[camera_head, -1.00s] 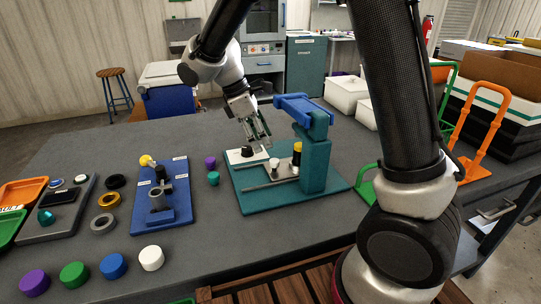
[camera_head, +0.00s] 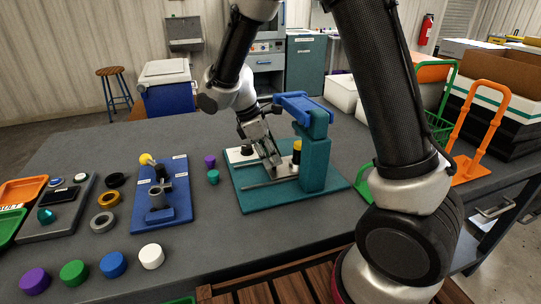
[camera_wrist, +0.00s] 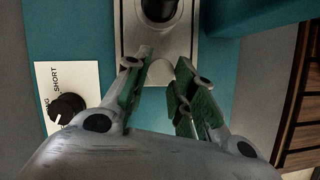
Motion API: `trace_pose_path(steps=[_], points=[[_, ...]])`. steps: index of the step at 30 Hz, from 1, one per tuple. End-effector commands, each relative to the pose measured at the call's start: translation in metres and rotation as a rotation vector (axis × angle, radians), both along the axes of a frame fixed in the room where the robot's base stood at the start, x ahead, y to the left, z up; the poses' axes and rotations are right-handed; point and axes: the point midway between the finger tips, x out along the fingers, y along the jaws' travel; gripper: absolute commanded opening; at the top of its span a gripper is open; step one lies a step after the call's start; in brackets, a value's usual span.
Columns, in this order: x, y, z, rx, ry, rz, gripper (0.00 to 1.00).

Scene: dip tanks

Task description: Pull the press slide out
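The press (camera_head: 316,160) has a teal base and column and a blue top arm, and stands on the table. Its slide is a light metal plate (camera_head: 284,172) low beside the column, partly hidden by my gripper in the head view. In the wrist view the slide plate (camera_wrist: 177,45) carries a dark round part and has a rounded edge facing me. My gripper (camera_head: 274,164) is low at the slide's left end. In the wrist view my gripper (camera_wrist: 164,64) is open, its green-padded fingers apart on either side of that edge. I cannot tell whether they touch it.
A white SHORT/LONG dial plate (camera_wrist: 55,90) with a black knob lies left of the fingers. A yellow-topped part (camera_head: 297,147) stands by the column. Purple and teal pieces (camera_head: 213,177) and a blue fixture (camera_head: 170,205) are to the left.

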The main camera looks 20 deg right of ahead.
Motion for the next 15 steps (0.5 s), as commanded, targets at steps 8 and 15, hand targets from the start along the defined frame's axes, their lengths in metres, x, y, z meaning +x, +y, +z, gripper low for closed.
trace_pose_path(steps=[8, 15], points=[[0.000, 0.004, 0.000, 0.000, -0.001, 0.001, 0.00], [0.001, 0.059, 0.000, 0.000, 0.000, 0.007, 0.00]])
